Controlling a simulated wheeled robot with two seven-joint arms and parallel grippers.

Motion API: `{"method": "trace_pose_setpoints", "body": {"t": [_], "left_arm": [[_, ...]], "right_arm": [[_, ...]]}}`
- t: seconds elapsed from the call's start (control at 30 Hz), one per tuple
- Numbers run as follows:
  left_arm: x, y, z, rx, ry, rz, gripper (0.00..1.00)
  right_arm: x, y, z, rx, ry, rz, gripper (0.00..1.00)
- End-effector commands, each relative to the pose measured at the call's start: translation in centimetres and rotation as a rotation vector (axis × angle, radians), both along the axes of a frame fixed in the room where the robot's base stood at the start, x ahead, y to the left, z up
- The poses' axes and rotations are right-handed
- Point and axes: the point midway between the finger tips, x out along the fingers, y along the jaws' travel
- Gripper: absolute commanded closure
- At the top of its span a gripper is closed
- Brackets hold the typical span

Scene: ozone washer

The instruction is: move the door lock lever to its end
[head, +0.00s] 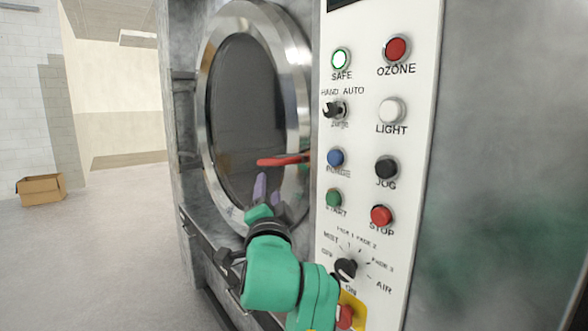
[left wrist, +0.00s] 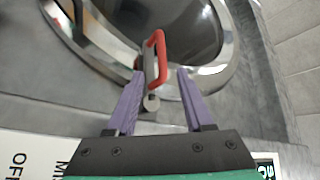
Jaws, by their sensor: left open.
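The door lock lever (head: 284,160) is a red handle sticking out to the left from the panel edge, across the right side of the round door (head: 240,110). In the left wrist view the red lever (left wrist: 159,45) shows as a bent red grip on a grey shank with a round metal end. My left gripper (head: 262,187) has purple fingers and is just below the lever in the head view. In the left wrist view the open left gripper (left wrist: 161,72) has the lever lying between its fingers in the picture, nearer the left one; I see no clear contact. My right gripper is out of view.
A white control panel (head: 360,140) with buttons and knobs stands right of the door, close to my left arm. A chrome ring (head: 205,90) surrounds the dark door glass. A cardboard box (head: 42,189) lies on the floor at the far left, with open floor around it.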

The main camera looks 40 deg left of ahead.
Motion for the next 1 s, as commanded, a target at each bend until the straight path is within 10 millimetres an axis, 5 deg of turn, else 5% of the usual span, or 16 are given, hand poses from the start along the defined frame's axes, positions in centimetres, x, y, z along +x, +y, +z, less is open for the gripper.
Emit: {"method": "trace_pose_setpoints", "body": {"t": [0.5, 0.87, 1.0], "left_arm": [[9.4, 7.6, 3.0, 0.0, 0.002, -0.003, 0.48], [10.3, 8.4, 2.9, -0.001, 0.0, -0.006, 0.48], [10.3, 8.4, 2.9, -0.001, 0.0, -0.006, 0.98]], "right_arm": [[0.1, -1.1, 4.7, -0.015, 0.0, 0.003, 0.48], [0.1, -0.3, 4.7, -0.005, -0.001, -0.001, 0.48], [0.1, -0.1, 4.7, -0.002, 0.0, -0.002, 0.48]]}}
